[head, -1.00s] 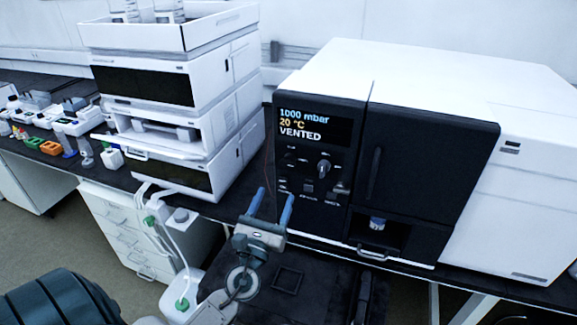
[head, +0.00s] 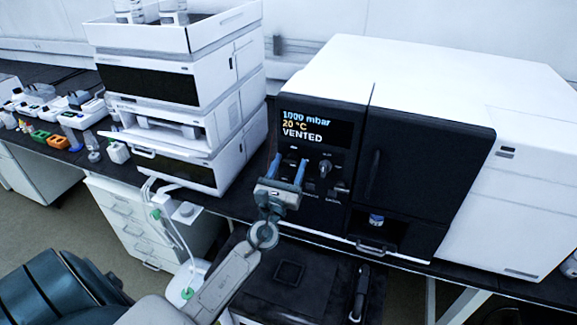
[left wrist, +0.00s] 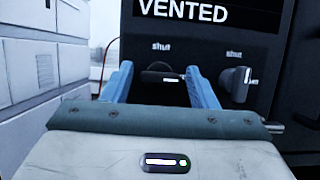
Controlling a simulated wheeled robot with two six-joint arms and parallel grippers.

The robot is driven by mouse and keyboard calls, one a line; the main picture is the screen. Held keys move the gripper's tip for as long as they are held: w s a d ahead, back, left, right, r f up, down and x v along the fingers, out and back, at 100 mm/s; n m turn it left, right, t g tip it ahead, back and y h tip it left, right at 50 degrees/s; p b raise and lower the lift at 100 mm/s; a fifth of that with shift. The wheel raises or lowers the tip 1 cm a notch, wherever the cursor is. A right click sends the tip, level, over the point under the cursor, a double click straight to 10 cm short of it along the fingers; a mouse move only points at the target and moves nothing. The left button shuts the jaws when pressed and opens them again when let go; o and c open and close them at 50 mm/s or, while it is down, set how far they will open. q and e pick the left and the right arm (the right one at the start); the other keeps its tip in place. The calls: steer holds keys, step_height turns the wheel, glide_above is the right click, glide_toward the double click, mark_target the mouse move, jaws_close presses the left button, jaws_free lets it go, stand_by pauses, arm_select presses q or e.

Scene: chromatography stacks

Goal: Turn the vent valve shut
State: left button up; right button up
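The black instrument panel (head: 315,190) has a screen reading 1000 mbar, 20 °C, VENTED. In the left wrist view a dark valve handle (left wrist: 165,77) lies roughly level under a "shut" label, and I take it for the vent valve. My left gripper (head: 288,161) is open in front of the panel. Its two blue fingers (left wrist: 160,72) stand on either side of this handle in the wrist view; I cannot tell whether they touch it. A second knob (left wrist: 237,84) to the right stands upright under its own "shut" label. My right gripper is not in view.
A white instrument stack (head: 165,85) stands left of the black-fronted machine. A dark door with a handle (head: 374,175) is right of the panel, above a recess holding a blue-capped item (head: 376,220). Tubing and a bottle (head: 187,290) are at the lower left.

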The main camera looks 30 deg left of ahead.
arm_select(q)
steer(key=c, duration=0.8)
steer(key=shift+o, duration=0.2)
steer(key=shift+n+y, duration=0.4)
steer(key=shift+n, duration=0.2)
steer(key=n+g+y, duration=0.1)
steer(key=n, duration=0.2)
steer(key=n+g+y+b, duration=0.1)
steer(key=n+y, duration=0.1)
steer(key=n, duration=0.2)
steer(key=n+g+y, duration=0.1)
steer(key=n, duration=0.2)
steer(key=shift+d+n+y, duration=0.15)
steer(key=shift+n+y, duration=0.15)
steer(key=n+g, duration=0.1)
steer(key=n, duration=0.1)
steer(key=n+g, duration=0.1)
steer(key=n, duration=0.2)
steer(key=shift+r+n+y, duration=0.15)
steer(key=shift+n+y, duration=0.15)
steer(key=shift+y, duration=0.1)
steer(key=n+g, duration=0.1)
steer(key=n, duration=0.1)
steer(key=n+g+p, duration=0.1)
steer(key=n, duration=0.2)
steer(key=shift+h+p, duration=0.3)
